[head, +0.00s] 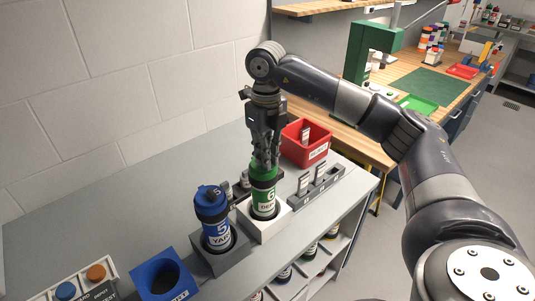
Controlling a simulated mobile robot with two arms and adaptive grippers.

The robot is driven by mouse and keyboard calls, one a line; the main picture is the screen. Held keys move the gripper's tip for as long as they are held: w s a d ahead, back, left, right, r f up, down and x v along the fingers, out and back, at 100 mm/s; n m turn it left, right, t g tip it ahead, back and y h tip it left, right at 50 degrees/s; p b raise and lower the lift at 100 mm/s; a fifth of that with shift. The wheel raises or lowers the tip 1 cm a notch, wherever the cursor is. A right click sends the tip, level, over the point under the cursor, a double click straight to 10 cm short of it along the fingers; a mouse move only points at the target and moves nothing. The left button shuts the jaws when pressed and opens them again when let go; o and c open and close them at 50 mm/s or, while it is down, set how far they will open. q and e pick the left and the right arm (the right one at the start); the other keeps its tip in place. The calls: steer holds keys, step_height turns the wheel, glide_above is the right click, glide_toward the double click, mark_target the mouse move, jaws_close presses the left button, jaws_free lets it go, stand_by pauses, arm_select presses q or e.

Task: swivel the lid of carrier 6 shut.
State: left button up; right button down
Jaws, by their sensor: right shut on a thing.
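Carrier 6 (264,196) is a green tube with a white band, marked 6. It stands upright in a white square holder (265,226) on the grey bench. My right gripper (266,161) points straight down onto the top of carrier 6 and is shut on its lid. The fingers hide most of the lid, so I cannot tell how far it is swivelled. My left gripper is not in view.
Blue carrier 5 (213,218) stands in a grey holder just left of carrier 6. A red bin (304,143) and a grey rack (320,183) are behind and right. A blue box (163,277) and a button panel (86,290) are at front left. The bench's left part is clear.

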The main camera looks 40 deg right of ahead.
stand_by(0.4)
steer(key=c, duration=1.6)
jaws_free()
steer(key=shift+c, duration=0.2)
step_height(320, 180, up, 12)
